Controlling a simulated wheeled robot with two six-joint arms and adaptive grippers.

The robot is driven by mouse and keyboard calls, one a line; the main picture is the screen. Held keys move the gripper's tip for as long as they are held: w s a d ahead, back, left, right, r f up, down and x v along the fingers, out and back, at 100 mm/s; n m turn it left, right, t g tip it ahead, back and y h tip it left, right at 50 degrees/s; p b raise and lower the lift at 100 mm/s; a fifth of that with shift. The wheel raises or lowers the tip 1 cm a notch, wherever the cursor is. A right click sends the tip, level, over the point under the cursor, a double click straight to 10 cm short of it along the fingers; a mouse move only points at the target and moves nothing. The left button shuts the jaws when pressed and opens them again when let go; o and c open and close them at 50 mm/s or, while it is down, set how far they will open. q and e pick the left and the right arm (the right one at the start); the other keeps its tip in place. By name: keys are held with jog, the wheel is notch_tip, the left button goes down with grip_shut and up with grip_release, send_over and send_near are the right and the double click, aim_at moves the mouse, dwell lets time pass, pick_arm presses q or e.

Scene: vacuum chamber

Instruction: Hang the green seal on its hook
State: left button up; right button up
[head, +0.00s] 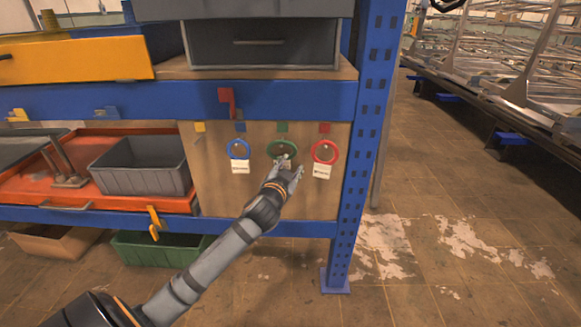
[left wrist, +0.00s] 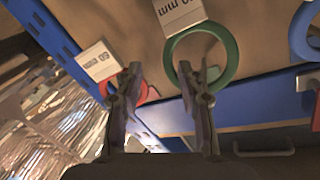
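The green seal (head: 276,146) is a ring upright against the wooden panel, below a green square (head: 282,127). In the left wrist view the green seal (left wrist: 232,50) shows large, with a white tag (left wrist: 180,12). My left gripper (head: 288,164) is at the ring's lower part in the head view. In the left wrist view the left gripper (left wrist: 160,73) has its fingers apart; one fingertip overlaps the ring's opening, the other is outside it. I cannot tell whether they touch it. The hook is not clearly visible. My right gripper is not in view.
A blue ring (head: 230,149) and a red ring (head: 334,153) with white tags are on the panel (head: 212,185) either side. A blue rack post (head: 367,120) stands to the right. A grey bin (head: 140,168) is at the left. Open floor lies right of the post.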

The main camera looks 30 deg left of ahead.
pick_arm(q)
jog(key=v, duration=1.2)
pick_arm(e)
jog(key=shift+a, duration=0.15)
pick_arm(q)
jog(key=shift+f, duration=0.15)
